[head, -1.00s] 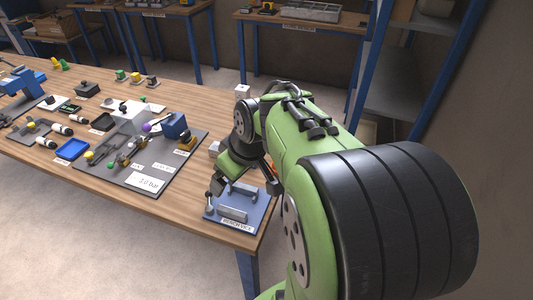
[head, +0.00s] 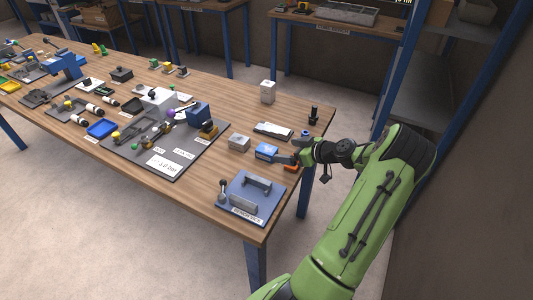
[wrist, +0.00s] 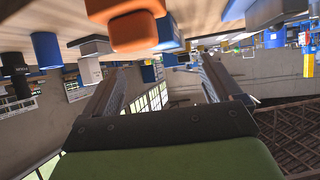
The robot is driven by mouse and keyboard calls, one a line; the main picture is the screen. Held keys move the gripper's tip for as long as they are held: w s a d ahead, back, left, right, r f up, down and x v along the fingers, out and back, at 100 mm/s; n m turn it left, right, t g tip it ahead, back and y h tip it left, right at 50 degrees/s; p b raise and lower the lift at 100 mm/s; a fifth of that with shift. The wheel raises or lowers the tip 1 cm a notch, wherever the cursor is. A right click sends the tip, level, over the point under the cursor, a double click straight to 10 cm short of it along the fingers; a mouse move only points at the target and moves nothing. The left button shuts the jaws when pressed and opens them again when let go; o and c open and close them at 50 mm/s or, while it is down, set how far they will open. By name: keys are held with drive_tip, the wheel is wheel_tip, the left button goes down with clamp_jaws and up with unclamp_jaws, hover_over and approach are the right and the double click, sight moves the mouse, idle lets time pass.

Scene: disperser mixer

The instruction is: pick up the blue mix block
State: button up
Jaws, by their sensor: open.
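The blue mix block (head: 266,151) lies near the right end of the wooden table, with a pale mark on its top. My gripper (head: 285,158) is just right of it, low over the table edge, with the arm reaching in from the right. In the wrist view my gripper (wrist: 163,78) has its two fingers wide apart with nothing between them. A blue block (wrist: 168,32) shows there beyond an orange block, partly hidden; it seems to be the mix block. I cannot tell whether a finger touches it.
An orange block (wrist: 130,27) is close to my gripper. A grey block (head: 239,143) stands left of the blue one, and a flat pale item (head: 273,130) lies behind. A blue-grey plate with handles (head: 250,195) sits at the front corner. A white block (head: 268,92) stands farther back.

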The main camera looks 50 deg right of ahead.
sight(268, 149)
drive_tip(key=x, duration=0.9)
drive_tip(key=shift+w+a+r, duration=0.1)
drive_tip(key=shift+w+a, duration=0.05)
drive_tip(key=c, duration=1.5)
drive_tip(key=shift+r, duration=0.15)
